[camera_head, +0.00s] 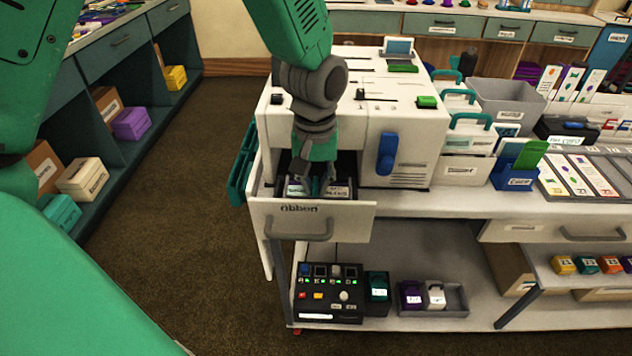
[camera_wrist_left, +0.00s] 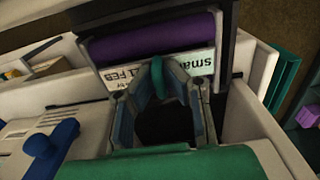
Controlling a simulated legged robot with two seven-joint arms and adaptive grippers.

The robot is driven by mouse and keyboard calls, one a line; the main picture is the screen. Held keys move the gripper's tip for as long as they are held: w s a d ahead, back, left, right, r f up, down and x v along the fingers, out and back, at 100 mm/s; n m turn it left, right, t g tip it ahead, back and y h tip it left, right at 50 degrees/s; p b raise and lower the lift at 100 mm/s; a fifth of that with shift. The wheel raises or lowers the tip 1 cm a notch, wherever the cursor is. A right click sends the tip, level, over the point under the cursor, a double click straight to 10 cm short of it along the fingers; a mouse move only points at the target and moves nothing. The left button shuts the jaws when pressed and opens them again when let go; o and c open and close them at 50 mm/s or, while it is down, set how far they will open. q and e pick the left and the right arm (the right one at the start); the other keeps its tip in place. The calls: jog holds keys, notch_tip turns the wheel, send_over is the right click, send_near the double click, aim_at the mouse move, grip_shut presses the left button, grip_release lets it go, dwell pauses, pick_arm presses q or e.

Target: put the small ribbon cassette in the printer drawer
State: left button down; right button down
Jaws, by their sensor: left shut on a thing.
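The printer drawer (camera_head: 355,216), marked "ribbon", is pulled out at the front of the white printer (camera_head: 420,140). My left gripper (camera_head: 314,182) reaches down into it from above. In the left wrist view the gripper (camera_wrist_left: 160,88) is shut, with a teal part (camera_wrist_left: 157,76) between its fingers. Just beyond the fingertips is the small ribbon cassette (camera_wrist_left: 150,40), with a purple roll and a white label reading "small". Labelled pieces show on both sides of the fingers in the head view. The fingers hide part of the cassette. Whether it rests on the drawer floor cannot be told. My right gripper is not in view.
The drawer walls stand close around the gripper. A blue lever (camera_head: 387,153) juts from the printer's front. A black button box (camera_head: 328,292) and a grey tray (camera_head: 452,299) sit on the shelf below. Open floor (camera_head: 185,220) lies to the left.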

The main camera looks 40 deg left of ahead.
pick_arm(q)
jog(key=shift+a, duration=0.2)
jog(key=c, duration=1.6)
grip_release()
jog(key=shift+a+f, duration=0.1)
jog(key=shift+a, duration=0.25)
jog(key=shift+o, duration=0.2)
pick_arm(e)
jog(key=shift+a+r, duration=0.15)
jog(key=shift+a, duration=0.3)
pick_arm(q)
jog(key=shift+d, duration=0.15)
jog(key=shift+d, duration=0.2)
jog(key=shift+r, duration=0.3)
notch_tip(320, 180, up, 12)
jog(key=shift+f, duration=0.25)
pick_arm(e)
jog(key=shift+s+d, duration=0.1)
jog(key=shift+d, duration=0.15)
